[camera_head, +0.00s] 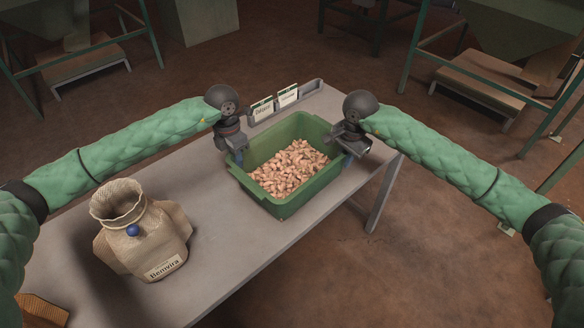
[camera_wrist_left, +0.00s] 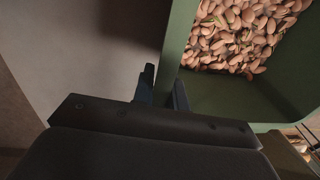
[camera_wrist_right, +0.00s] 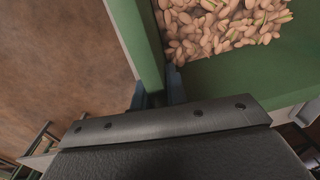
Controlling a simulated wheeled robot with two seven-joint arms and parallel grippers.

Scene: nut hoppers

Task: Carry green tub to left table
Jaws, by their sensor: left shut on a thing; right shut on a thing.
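The green tub (camera_head: 296,203) holds many pinkish-tan nuts and is at the right end of a grey table (camera_head: 215,255). My left gripper (camera_head: 237,157) is shut on the tub's left wall. In the left wrist view the fingers (camera_wrist_left: 163,90) straddle that green wall (camera_wrist_left: 178,35). My right gripper (camera_head: 348,156) is shut on the tub's right wall. In the right wrist view its fingers (camera_wrist_right: 157,92) straddle the wall (camera_wrist_right: 138,40). Whether the tub's bottom touches the table cannot be told.
A burlap sack (camera_head: 150,240) with a blue ball at its neck stands on the table to the left. A grey rack with two label cards (camera_head: 287,96) sits at the back edge. Green-framed hoppers (camera_head: 520,25) stand behind. Brown floor (camera_head: 400,255) is open at the right.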

